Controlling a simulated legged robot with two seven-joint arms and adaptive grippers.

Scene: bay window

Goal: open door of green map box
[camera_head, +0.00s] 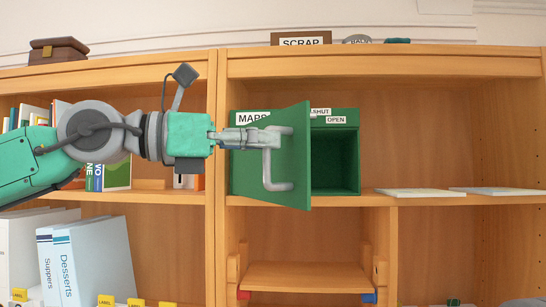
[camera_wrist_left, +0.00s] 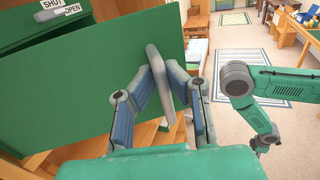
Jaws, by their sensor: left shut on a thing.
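The green map box (camera_head: 334,118) stands on the middle shelf, with MAPS, SHUT and OPEN labels on it. Its green door (camera_head: 305,160) stands ajar, swung out toward me, and part of the dark inside (camera_head: 335,163) shows. A grey handle (camera_head: 280,185) is on the door's outer face. My left gripper (camera_head: 262,138) is shut on the upper part of the handle. In the left wrist view the fingers (camera_wrist_left: 165,88) close around the grey handle (camera_wrist_left: 158,70) beside the green door (camera_wrist_left: 90,80). A second arm shows at the right of that view; its gripper (camera_wrist_left: 262,143) is small and unclear.
Thin pale boards (camera_head: 420,193) lie on the shelf right of the box. Binders (camera_head: 90,260) stand lower left, and books (camera_head: 115,177) stand behind my left arm. A SCRAP box (camera_head: 302,39) sits on top. The right compartment is mostly free.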

